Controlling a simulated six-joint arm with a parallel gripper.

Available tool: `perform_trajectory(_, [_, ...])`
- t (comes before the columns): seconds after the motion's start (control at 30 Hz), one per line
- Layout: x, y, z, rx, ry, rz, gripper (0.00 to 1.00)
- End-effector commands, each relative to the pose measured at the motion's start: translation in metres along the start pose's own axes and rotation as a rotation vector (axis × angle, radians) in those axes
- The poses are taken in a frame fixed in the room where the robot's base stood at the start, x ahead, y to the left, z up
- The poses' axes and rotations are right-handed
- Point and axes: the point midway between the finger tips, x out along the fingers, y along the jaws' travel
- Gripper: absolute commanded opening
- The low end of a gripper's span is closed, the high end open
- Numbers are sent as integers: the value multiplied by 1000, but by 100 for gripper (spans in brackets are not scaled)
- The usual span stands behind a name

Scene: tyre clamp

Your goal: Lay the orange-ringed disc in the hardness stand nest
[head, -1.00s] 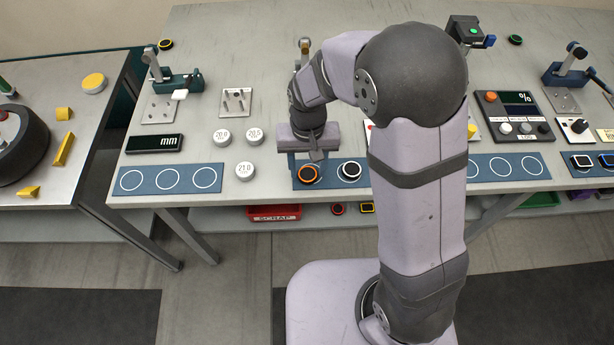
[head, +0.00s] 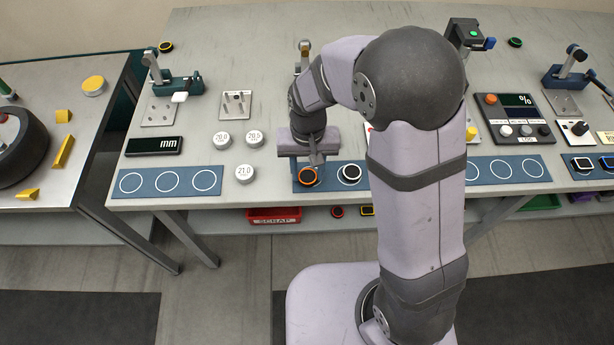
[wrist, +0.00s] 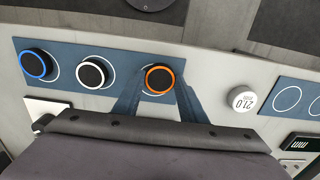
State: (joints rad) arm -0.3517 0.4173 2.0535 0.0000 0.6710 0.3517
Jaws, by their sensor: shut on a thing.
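The orange-ringed disc (head: 307,177) is dark with an orange rim and is at the left end of the blue mat, at its printed white circle. In the wrist view the disc (wrist: 159,79) is between the two fingertips of my gripper (wrist: 160,84), which is shut on it. Part of the white circle shows beside the disc. In the head view my gripper (head: 312,163) points down at the disc. A stand (head: 304,48) behind my arm is mostly hidden. I cannot tell from the pictures which stand is the hardness stand, and I see no nest clearly.
A white-ringed disc (head: 351,173) sits close right of the held disc, and a blue-ringed disc (wrist: 36,64) lies beyond it. White weights (head: 221,139) stand to the left. A stand with a lever (head: 172,80) is at the back left, another (head: 570,68) at the right.

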Motion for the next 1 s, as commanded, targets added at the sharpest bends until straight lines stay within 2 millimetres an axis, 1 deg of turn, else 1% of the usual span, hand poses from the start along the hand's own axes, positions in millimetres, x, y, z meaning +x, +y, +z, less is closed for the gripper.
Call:
perform_trajectory(0.7, [-52, 0, 0, 0, 1, 0, 15])
perform_trajectory(0.83, [-58, 0, 0, 0, 1, 0, 15])
perform_trajectory(1.0, [-59, 0, 0, 0, 1, 0, 15])
